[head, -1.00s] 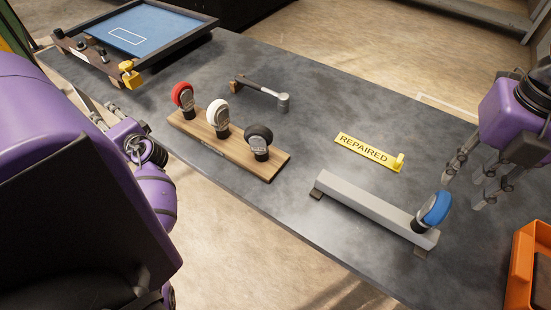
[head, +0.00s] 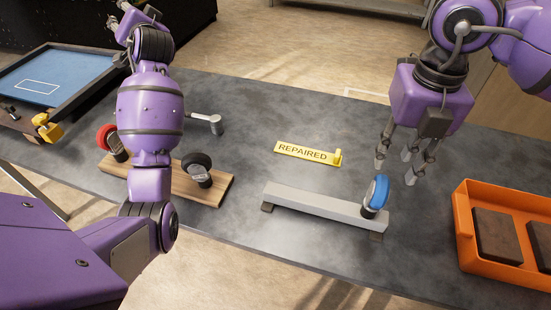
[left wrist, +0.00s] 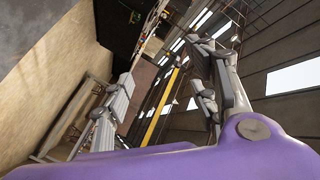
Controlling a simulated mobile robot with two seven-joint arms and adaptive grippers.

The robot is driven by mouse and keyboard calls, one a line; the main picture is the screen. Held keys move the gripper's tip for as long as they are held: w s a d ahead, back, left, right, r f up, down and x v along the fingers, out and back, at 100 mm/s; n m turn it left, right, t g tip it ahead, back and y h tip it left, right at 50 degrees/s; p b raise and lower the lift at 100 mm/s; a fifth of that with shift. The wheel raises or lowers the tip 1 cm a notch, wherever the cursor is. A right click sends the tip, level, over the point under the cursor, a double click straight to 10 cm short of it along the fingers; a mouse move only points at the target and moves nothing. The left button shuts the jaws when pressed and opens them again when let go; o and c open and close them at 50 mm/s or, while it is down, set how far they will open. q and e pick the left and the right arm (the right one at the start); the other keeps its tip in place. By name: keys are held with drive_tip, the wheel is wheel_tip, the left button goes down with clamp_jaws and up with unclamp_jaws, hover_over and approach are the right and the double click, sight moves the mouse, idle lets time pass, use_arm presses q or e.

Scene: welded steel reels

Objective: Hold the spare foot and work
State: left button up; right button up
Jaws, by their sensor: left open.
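Castor-like feet stand on a wooden rack (head: 213,188): a red-wheeled one (head: 107,139) and a black-wheeled one (head: 197,167); my left arm hides the place of the white one. A blue-wheeled foot (head: 376,192) stands at the right end of a grey steel bar (head: 320,202). I cannot tell which is the spare. My right gripper (head: 398,166) is open and empty, above the table just right of the blue wheel. My left gripper (head: 130,18) is raised at the top left, away from the feet. Its spread, empty fingers show in the left wrist view (left wrist: 165,75).
A yellow "REPAIRED" marker (head: 307,153) lies behind the bar. A hammer (head: 208,120) lies partly behind my left arm. An orange crate (head: 464,232) with dark blocks stands at right. A blue-floored tray (head: 92,72) is at left.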

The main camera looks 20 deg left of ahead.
use_arm(q)
drive_tip(key=w+d+r+m+t+h, duration=0.2)
drive_tip(key=w+d+r+h, duration=0.15)
drive_tip(key=d, duration=0.55)
drive_tip(key=w+d+r+m+t+h, duration=0.2)
drive_tip(key=w+d+r+m, duration=0.15)
drive_tip(key=d, duration=0.55)
drive_tip(key=w+d+r+m+t+h, duration=0.2)
drive_tip(key=w+d+h, duration=0.15)
drive_tip(key=d, duration=0.55)
drive_tip(key=s+d+f+m+g+h, duration=0.1)
drive_tip(key=d+f+m+g+h, duration=0.2)
drive_tip(key=d, duration=0.9)
drive_tip(key=s+d+f+m+h, duration=0.2)
drive_tip(key=d+m+h, duration=0.25)
drive_tip(key=d, duration=0.65)
drive_tip(key=s+d+f+m+g, duration=0.2)
drive_tip(key=s+d+f+g, duration=0.2)
drive_tip(key=d+f, duration=0.2)
drive_tip(key=m+g+y, duration=0.2)
drive_tip(key=g+y, duration=0.2)
drive_tip(key=g, duration=0.6)
hover_over(294, 193)
drive_tip(key=shift+h, duration=0.25)
wheel_tip(294, 193, down, 21)
drive_tip(key=shift+r, duration=0.2)
drive_tip(key=shift+s+f, duration=0.15)
drive_tip(key=shift+f, duration=3.7)
drive_tip(key=c, duration=0.9)
